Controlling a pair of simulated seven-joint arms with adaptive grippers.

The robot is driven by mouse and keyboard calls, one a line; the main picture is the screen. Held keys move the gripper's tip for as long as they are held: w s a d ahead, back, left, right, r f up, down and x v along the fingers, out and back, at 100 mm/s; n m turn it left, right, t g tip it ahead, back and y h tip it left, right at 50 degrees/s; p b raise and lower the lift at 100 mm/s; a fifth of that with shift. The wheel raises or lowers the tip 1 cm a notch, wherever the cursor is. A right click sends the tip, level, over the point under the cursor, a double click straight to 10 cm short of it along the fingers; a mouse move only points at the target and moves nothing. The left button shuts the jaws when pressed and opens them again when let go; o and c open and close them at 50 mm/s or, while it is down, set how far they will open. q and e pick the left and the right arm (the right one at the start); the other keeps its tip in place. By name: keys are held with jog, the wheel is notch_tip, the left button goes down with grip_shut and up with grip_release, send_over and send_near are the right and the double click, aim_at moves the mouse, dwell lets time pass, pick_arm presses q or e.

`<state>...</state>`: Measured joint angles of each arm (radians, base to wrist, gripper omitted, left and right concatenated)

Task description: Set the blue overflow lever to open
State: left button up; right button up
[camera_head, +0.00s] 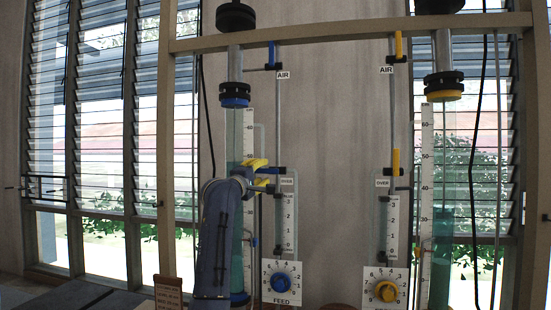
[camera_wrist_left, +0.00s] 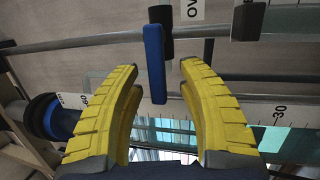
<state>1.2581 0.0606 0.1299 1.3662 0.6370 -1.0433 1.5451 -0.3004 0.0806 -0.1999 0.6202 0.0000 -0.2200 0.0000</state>
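The blue overflow lever (camera_head: 272,170) sits on the thin pipe just above the left OVER label (camera_head: 287,182). Its handle lies sideways, pointing left toward my gripper. My left gripper (camera_head: 267,174) has its yellow fingers spread, one above and one below the lever. In the left wrist view the blue lever (camera_wrist_left: 154,62) shows between the two fingertips (camera_wrist_left: 160,68), with a gap on both sides. Whether the handle is within finger depth is hard to tell. My right gripper is not in view.
A blue AIR lever (camera_head: 271,54) is higher on the same pipe. A blue FEED knob (camera_head: 281,282) is below. The right-hand rig has a yellow overflow lever (camera_head: 396,161), upright, and a yellow knob (camera_head: 387,291). The left water column (camera_head: 234,130) stands close behind my arm.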

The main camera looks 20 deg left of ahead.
pick_arm(q)
jog(key=s, duration=0.7)
jog(key=shift+a+f, duration=0.2)
jog(key=shift+f, duration=0.1)
dwell(0.4)
